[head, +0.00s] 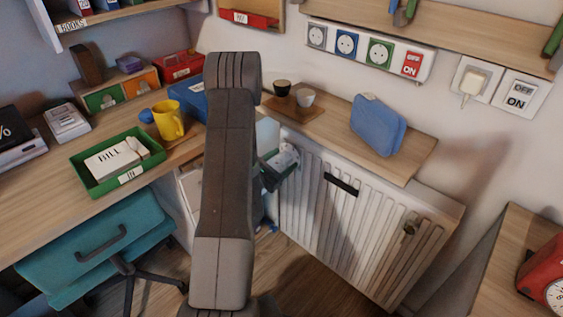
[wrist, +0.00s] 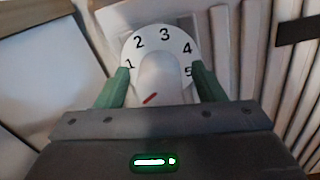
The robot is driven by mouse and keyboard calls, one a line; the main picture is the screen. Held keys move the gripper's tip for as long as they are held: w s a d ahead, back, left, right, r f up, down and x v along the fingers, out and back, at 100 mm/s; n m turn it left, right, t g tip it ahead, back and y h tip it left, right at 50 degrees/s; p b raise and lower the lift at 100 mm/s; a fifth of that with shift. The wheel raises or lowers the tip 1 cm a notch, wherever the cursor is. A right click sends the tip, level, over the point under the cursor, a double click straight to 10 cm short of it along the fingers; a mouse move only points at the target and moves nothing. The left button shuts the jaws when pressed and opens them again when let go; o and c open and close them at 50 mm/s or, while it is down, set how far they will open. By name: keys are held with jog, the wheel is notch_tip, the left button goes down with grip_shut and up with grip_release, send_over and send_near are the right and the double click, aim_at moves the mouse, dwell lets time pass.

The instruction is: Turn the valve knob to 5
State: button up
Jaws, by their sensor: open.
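The valve has a round white dial (wrist: 151,39) with black numbers 1 to 5 arching over its top, 1 at left and 5 at right. A pale knob (wrist: 160,75) stands out from its middle, with a short slanted red mark on its near face, left of centre. I cannot tell exactly which number the mark points to. My gripper (wrist: 160,88) is open, with one green finger on each side of the knob; contact is not clear. In the head view my gripper (head: 276,170) is at the radiator's left end, partly behind my arm.
The ribbed white radiator (head: 330,215) stands under a wooden shelf (head: 345,125) holding a blue bag (head: 378,125) and two small cups. A desk with a green tray (head: 95,180) and yellow mug (head: 168,120) is left. A teal chair (head: 85,255) stands before it.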

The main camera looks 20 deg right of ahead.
jog(key=c, duration=1)
jog(key=shift+o, duration=0.2)
jog(key=shift+f+m+b, duration=0.15)
jog(key=shift+m+b, duration=0.15)
jog(key=shift+b, duration=0.25)
